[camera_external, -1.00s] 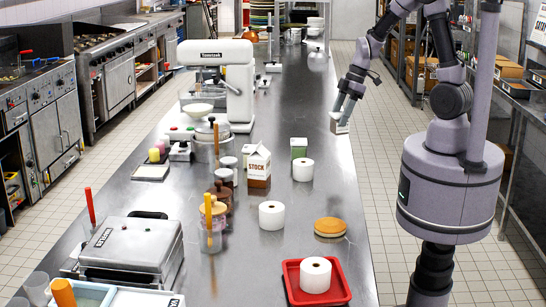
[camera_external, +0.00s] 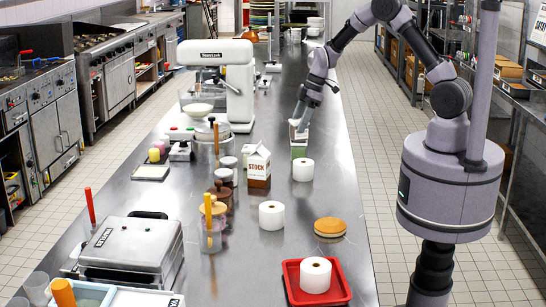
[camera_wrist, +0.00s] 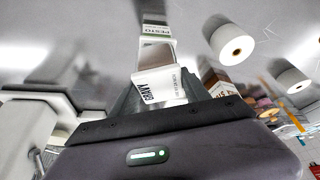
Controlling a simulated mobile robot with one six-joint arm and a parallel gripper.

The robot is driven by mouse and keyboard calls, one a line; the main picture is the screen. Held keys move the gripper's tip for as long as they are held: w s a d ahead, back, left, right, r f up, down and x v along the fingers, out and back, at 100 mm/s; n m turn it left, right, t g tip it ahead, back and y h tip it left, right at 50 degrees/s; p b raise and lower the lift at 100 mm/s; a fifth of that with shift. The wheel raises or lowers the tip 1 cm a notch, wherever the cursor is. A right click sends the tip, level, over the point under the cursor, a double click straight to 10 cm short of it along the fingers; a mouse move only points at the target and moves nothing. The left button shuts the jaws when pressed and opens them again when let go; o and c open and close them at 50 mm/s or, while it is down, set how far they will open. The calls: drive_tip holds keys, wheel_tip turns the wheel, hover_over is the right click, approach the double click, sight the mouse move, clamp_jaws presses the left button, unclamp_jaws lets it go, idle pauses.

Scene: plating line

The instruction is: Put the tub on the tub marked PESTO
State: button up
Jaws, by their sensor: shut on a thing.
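My gripper (camera_external: 301,120) is shut on a small white tub (camera_external: 298,130), which reads GRAVY in the wrist view (camera_wrist: 158,88). The tub marked PESTO (camera_external: 299,150) stands on the steel counter, green-sided in the external view. Its PESTO label shows just beyond the held tub in the wrist view (camera_wrist: 155,30). In the external view the held tub appears right above the PESTO tub. I cannot tell whether the two touch. The lower part of the PESTO tub is partly hidden in the wrist view.
A white roll (camera_external: 303,170) stands close in front of the PESTO tub. A STOCK carton (camera_external: 258,168) is to its left. Another roll (camera_external: 271,215), a round tan stack (camera_external: 330,228) and a red tray (camera_external: 290,284) are nearer. The counter right of the PESTO tub is clear.

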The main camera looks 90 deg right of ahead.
drive_tip(key=shift+f, duration=0.15)
drive_tip(key=o, duration=1.6)
drive_tip(key=shift+c, duration=0.2)
